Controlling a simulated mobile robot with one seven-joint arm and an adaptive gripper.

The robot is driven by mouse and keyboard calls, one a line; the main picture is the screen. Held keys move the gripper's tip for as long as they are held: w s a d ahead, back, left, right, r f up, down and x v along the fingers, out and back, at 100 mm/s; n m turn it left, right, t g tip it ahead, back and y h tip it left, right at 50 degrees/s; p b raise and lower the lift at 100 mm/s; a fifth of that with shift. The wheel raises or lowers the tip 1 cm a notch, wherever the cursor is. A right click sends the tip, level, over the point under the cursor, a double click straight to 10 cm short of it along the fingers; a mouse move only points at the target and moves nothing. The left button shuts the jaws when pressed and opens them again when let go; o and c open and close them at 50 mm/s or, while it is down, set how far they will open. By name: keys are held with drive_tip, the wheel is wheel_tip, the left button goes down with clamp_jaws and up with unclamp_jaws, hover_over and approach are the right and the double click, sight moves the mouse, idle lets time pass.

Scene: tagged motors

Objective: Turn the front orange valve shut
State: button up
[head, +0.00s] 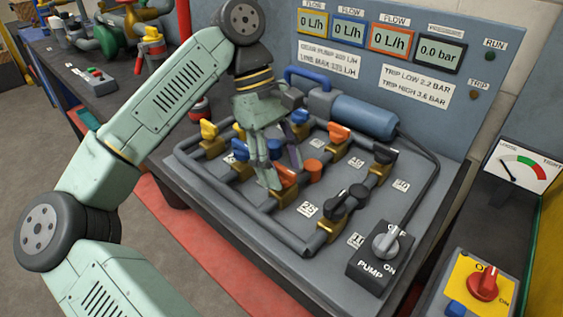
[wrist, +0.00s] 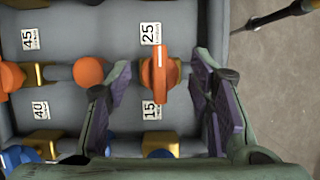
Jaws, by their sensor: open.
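The front orange valve handle (head: 289,180) is partly hidden by my gripper (head: 281,171) in the head view. In the wrist view, this orange handle (wrist: 160,75) points up and down the picture, across the pipe that runs sideways to it. My gripper (wrist: 160,92) is open, with one purple-padded finger on each side of the handle. An orange cap (wrist: 88,71) sits on the same pipe, just left of the left fingertip. The back orange handle (head: 338,132) is farther off; it shows at the wrist view's left edge (wrist: 10,78).
Blue (head: 299,117), yellow (head: 208,130) and black (head: 359,191) valve handles stand around on the grey pipe board (head: 285,233). A blue pump motor (head: 363,116) lies behind. The pump switch box (head: 368,272) is at the front right. Flow displays (head: 349,33) read 0 L/h.

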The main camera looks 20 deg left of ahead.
drive_tip(key=v, duration=0.7)
drive_tip(key=shift+r, duration=0.2)
idle(0.4)
